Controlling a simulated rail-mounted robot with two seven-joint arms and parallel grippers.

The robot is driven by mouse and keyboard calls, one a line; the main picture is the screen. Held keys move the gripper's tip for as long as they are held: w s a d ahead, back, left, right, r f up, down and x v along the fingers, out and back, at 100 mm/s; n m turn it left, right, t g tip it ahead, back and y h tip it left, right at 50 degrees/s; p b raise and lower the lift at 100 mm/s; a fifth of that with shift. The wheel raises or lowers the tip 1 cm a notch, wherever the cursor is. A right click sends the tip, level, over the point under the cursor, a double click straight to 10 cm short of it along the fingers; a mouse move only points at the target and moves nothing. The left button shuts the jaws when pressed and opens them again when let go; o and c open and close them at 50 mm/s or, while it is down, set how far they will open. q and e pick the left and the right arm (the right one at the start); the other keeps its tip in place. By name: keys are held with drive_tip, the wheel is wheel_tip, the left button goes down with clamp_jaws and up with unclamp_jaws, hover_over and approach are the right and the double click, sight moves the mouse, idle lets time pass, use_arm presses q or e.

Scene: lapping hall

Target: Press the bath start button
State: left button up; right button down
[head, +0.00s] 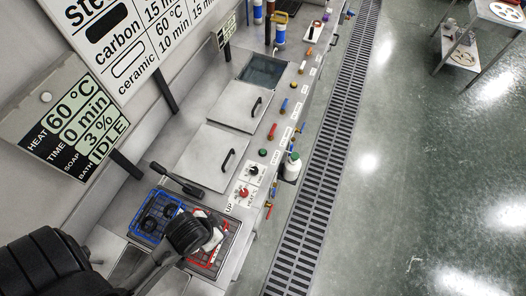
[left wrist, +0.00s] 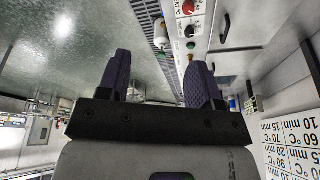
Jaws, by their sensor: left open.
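A green button (head: 263,152) sits on the counter's front strip, beyond a black knob (head: 254,170) and a red knob (head: 243,192). A small white label lies beside it, too small to read surely. The same green button (left wrist: 191,45) shows in the left wrist view, apart from the fingers and beyond their tips. My left gripper (left wrist: 160,80) is open and empty. In the head view my left arm comes in over the baskets at the lower left, and its fingers cannot be made out. My right gripper is in neither view.
Blue (head: 148,222) and red (head: 232,238) wire baskets stand at the counter's near end. A white bottle with a green top (head: 292,167) hangs by the front edge. The display panel (head: 75,125) reads 60 °C, 0 min, 3 %, IDLE. Closed lids (head: 208,160) lie behind the controls.

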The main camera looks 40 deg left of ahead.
use_arm(q)
clamp_jaws()
idle(0.3)
idle(1.1)
